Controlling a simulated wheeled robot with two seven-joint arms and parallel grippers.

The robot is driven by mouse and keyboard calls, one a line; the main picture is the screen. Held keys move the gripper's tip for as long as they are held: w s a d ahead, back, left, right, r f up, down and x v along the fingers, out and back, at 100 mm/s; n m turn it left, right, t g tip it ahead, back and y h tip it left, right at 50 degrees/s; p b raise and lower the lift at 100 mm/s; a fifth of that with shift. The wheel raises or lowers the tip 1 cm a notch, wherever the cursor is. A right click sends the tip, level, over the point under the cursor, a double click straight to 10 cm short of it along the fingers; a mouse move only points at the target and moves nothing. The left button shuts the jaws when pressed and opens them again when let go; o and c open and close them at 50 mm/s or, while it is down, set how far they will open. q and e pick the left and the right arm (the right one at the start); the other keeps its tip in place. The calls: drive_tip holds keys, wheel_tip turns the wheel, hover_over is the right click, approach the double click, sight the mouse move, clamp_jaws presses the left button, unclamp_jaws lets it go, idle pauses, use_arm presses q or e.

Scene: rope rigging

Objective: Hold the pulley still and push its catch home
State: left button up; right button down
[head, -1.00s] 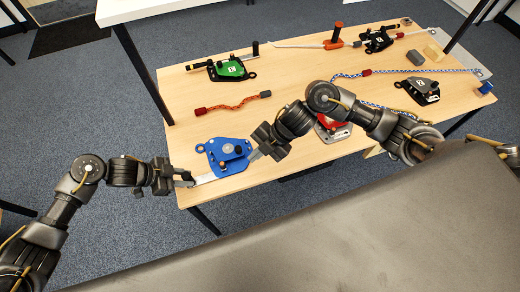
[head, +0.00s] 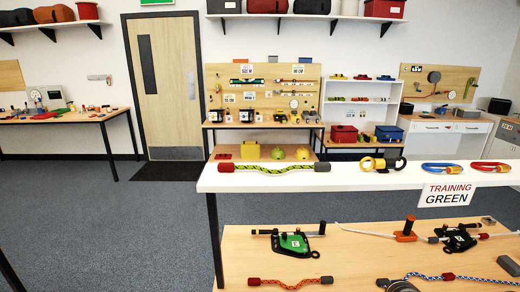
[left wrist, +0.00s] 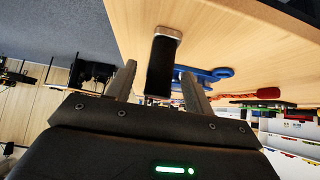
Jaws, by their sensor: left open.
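Part of a blue pulley (left wrist: 212,74) lies on the wooden table in the left wrist view, mostly behind my right-hand finger in that picture. My left gripper (left wrist: 157,74) is open, its two fingers apart. A dark upright piece with a pale end (left wrist: 160,62) shows between the fingers; I cannot tell whether they touch it. The catch cannot be made out. The head view shows neither the blue pulley nor my grippers, and my right gripper is in neither view.
A green pulley (head: 295,242), an orange-red rope (head: 290,282), a blue-white rope (head: 455,277) and a black device (head: 458,238) lie on the wooden table (head: 240,255). A white shelf (head: 345,180) runs above its back. A red rope end (left wrist: 266,94) shows beyond the blue pulley.

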use_arm(q)
drive_tip(key=shift+p+v, duration=1.75)
drive_tip(key=shift+v, duration=0.6)
drive_tip(key=shift+p+v, duration=1.4)
drive_tip(key=shift+v, duration=0.8)
